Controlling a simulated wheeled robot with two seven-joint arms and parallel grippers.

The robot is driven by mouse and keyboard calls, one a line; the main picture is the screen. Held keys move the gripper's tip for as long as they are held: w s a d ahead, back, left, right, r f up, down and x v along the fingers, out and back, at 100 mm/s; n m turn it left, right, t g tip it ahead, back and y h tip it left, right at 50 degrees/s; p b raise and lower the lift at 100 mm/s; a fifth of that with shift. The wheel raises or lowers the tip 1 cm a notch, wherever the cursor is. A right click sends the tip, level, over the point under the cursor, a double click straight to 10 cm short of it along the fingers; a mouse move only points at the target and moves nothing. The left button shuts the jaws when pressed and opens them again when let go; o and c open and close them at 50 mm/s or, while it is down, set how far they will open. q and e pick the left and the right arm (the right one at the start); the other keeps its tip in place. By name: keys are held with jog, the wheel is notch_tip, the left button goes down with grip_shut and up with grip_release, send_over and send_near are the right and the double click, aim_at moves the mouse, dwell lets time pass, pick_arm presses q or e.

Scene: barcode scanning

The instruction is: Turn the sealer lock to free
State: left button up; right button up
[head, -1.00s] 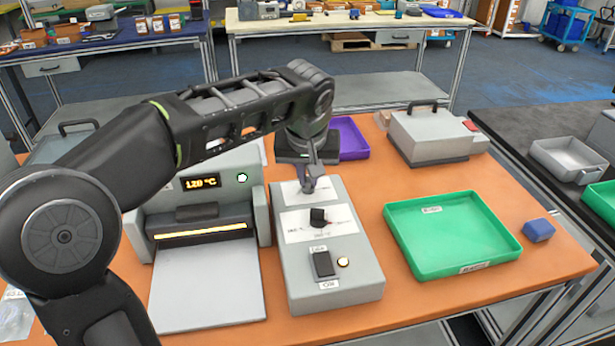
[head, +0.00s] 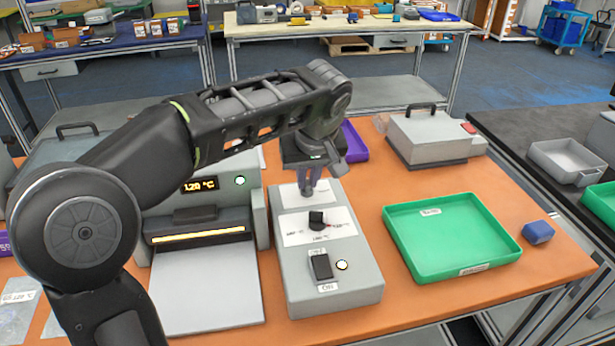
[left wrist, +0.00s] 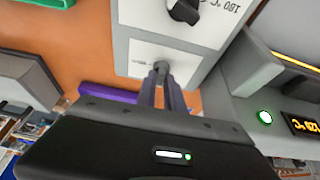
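The grey control box (head: 365,290) stands on the orange table, right of the sealer (head: 160,222), whose display reads 120 °C. At the box's far end is a small grey knob, which I take as the sealer lock (left wrist: 162,67), on a white label. My left gripper (head: 308,189) points down at this knob, its narrow fingers close together on either side of it. The fingers also show in the left wrist view (left wrist: 162,76) and partly cover the knob. The label's text is too small to read. My right gripper is not in view.
Nearer on the box are a black dial (head: 316,219) and a black rocker switch (head: 321,266) beside a lit lamp (head: 342,265). A green tray (head: 470,268), a blue block (head: 538,231) and a grey machine (head: 435,140) stand right. A purple tray (head: 353,142) lies behind my gripper.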

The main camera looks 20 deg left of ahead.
pick_arm(q)
jog(key=o, duration=0.4)
jog(key=p+v, duration=0.1)
jog(key=v, duration=0.6)
jog(key=shift+r, duration=0.35)
jog(key=shift+s+d+f, duration=0.1)
jog(key=shift+s, duration=0.1)
